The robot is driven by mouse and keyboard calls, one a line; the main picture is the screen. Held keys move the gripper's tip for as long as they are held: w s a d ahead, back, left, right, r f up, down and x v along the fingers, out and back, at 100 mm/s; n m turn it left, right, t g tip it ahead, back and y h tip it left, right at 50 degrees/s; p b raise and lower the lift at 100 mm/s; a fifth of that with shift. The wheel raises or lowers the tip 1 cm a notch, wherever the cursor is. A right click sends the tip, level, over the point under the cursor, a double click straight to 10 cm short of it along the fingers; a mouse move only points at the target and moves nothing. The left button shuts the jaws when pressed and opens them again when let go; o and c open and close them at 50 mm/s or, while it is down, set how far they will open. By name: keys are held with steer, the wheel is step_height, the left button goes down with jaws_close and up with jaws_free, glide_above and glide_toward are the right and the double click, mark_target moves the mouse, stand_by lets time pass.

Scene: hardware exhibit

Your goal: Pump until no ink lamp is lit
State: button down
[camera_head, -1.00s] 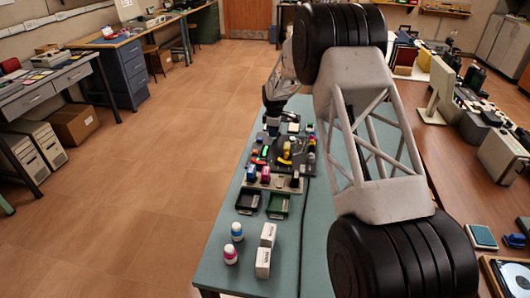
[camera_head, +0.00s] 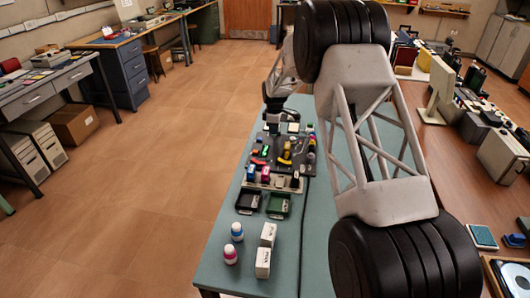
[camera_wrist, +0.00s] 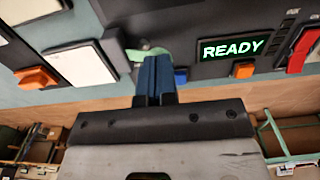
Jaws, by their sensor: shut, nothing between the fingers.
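The device (camera_head: 278,150) is a dark panel on the teal bench, crowded with small coloured parts. In the wrist view a dark housing carries a display (camera_wrist: 233,47) reading READY in green letters. An orange part (camera_wrist: 244,70) and a blue part (camera_wrist: 181,76) sit below it, and a red lever-like part (camera_wrist: 303,50) is at the right. My gripper (camera_wrist: 154,72) is shut and empty, its blue fingers in front of a pale green part (camera_wrist: 147,52) that they partly hide. In the head view my gripper (camera_head: 273,124) is at the panel's far end. I cannot tell which parts are the pump or ink lamps.
Two dark trays, one black (camera_head: 249,201) and one green (camera_head: 278,205), lie in front of the panel. Two small bottles (camera_head: 231,254) and two white boxes (camera_head: 263,263) stand nearer on the bench. White panels (camera_wrist: 82,65) show at left in the wrist view.

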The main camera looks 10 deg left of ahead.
steer(key=shift+r, duration=1)
steer(key=shift+r, duration=0.2)
step_height(320, 180, up, 7)
steer(key=shift+f, duration=0.15)
stand_by(0.9)
stand_by(0.3)
